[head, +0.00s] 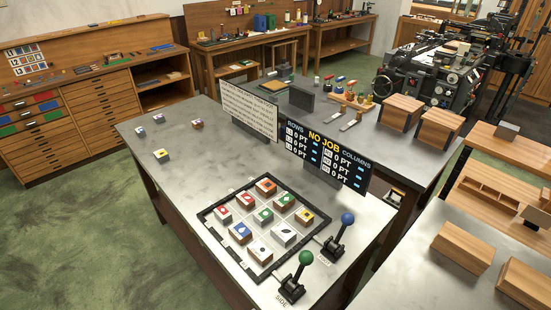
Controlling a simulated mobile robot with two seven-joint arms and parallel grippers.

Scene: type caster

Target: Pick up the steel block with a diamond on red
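Small blocks with coloured tops stand in a black-framed tray (207,230) on the grey table. Two of them have red tops and pale grey, steel-like sides: one red-topped block (223,214) at the tray's left and another red-topped block (243,199) just behind it. An orange-red-topped block (266,187) at the back corner has brown, wood-like sides. The marks on these tops are too small to tell which is a diamond. Neither of my grippers is in view.
Several loose blocks, one with a yellow top (162,155), stand at the table's far left. A dark "NO JOB" board (325,160) and a white text board (248,110) stand behind the tray. Green-knobbed (306,258) and blue-knobbed (347,219) levers stand at its right. The table's left middle is clear.

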